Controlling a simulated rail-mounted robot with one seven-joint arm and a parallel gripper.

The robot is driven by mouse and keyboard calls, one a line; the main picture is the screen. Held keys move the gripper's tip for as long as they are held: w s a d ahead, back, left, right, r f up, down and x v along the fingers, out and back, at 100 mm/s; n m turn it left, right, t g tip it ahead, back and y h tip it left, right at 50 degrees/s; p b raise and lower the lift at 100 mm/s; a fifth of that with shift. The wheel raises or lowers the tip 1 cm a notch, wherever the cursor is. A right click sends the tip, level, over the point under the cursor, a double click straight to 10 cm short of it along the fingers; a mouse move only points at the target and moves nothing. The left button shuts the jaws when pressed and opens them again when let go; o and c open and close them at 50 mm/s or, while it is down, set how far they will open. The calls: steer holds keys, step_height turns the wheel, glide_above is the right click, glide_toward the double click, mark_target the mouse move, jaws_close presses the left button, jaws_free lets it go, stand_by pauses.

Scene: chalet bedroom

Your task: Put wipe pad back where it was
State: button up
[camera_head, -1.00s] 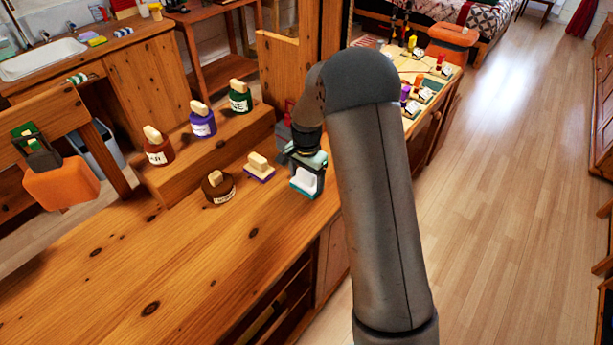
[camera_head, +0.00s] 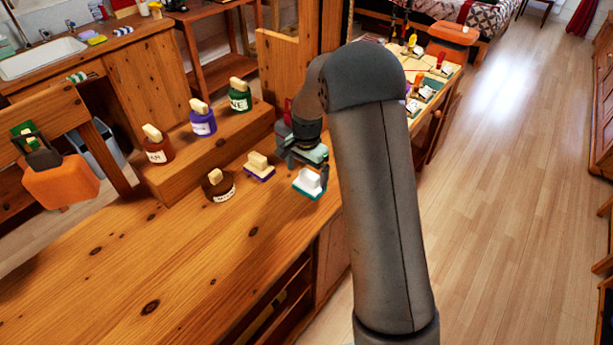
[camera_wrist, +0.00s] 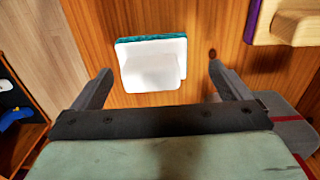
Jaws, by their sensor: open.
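A white pad with a teal underside (camera_head: 308,182) sits on the wooden counter near its right edge. In the wrist view the white pad (camera_wrist: 150,68) shows between and ahead of my two fingers, with a visible gap on both sides. My gripper (camera_head: 303,158) is open and empty, just behind and above the white pad in the head view. It also shows in the wrist view (camera_wrist: 160,72). A second pad, with a wooden grip and purple base (camera_head: 259,168), sits to its left; part of it shows in the wrist view (camera_wrist: 298,20).
A round brown stamp-like piece (camera_head: 218,186) stands farther left on the counter (camera_head: 150,265). Red (camera_head: 157,152), purple (camera_head: 203,124) and green (camera_head: 239,102) jars stand on a raised wooden step (camera_head: 205,155). The front left counter is clear.

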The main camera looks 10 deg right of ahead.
mark_target(307, 172)
step_height(307, 172, up, 9)
steer(key=shift+r+b, duration=0.15)
steer(key=shift+b, duration=0.2)
steer(key=s+r+n, duration=0.3)
steer(key=s+n, duration=0.7)
steer(key=s, duration=2.2)
steer(key=shift+s+a, duration=0.2)
steer(key=shift+a, duration=0.1)
